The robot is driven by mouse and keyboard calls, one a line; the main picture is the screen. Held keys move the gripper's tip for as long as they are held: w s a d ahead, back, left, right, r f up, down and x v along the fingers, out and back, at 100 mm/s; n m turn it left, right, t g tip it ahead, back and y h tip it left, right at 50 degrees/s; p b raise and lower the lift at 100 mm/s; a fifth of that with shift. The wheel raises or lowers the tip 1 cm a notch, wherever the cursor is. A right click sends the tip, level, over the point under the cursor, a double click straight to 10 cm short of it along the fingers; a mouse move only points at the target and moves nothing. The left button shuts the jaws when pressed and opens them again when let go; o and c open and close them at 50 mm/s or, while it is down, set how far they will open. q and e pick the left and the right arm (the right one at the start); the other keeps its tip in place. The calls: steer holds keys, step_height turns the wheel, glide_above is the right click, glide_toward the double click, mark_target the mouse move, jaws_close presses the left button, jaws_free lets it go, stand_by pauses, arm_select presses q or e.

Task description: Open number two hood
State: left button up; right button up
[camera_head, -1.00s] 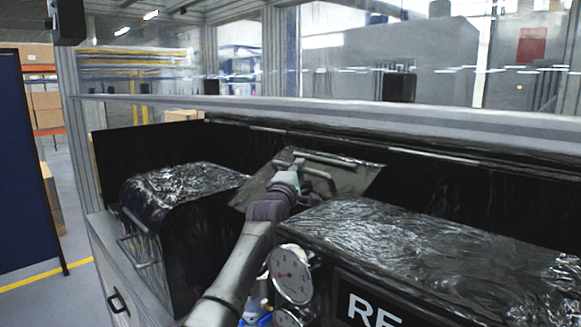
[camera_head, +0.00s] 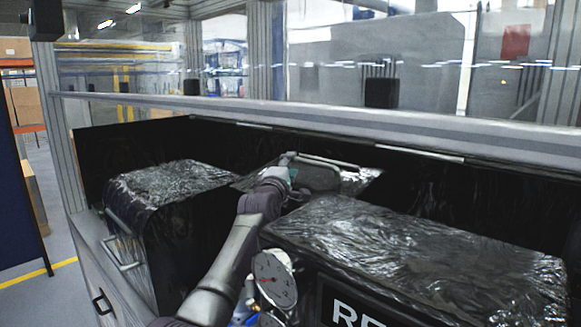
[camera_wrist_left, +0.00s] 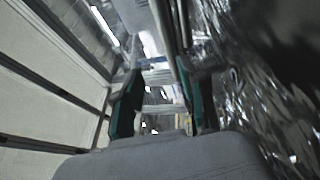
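The middle hood (camera_head: 358,184), a dark shiny panel, stands raised and tilted back between two closed hoods in the head view. A pale handle bar (camera_head: 330,162) shows along its far side. My left gripper (camera_head: 287,172) is at the left end of this hood, by the handle; the head view does not show clearly whether they touch. In the left wrist view my left gripper (camera_wrist_left: 163,100) has its teal-padded fingers apart, with no clear object clamped between them. A metal bar (camera_wrist_left: 182,45) runs beside the right finger. My right gripper is out of view.
A closed hood (camera_head: 180,184) with a side handle (camera_head: 122,250) is at the left. Another closed hood (camera_head: 420,250) is at the right. A metal frame rail (camera_head: 300,115) crosses behind the hoods.

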arm_select(q)
steer(key=shift+r, duration=0.1)
steer(key=shift+s, duration=0.55)
steer(key=v, duration=1.1)
steer(key=shift+a, duration=0.1)
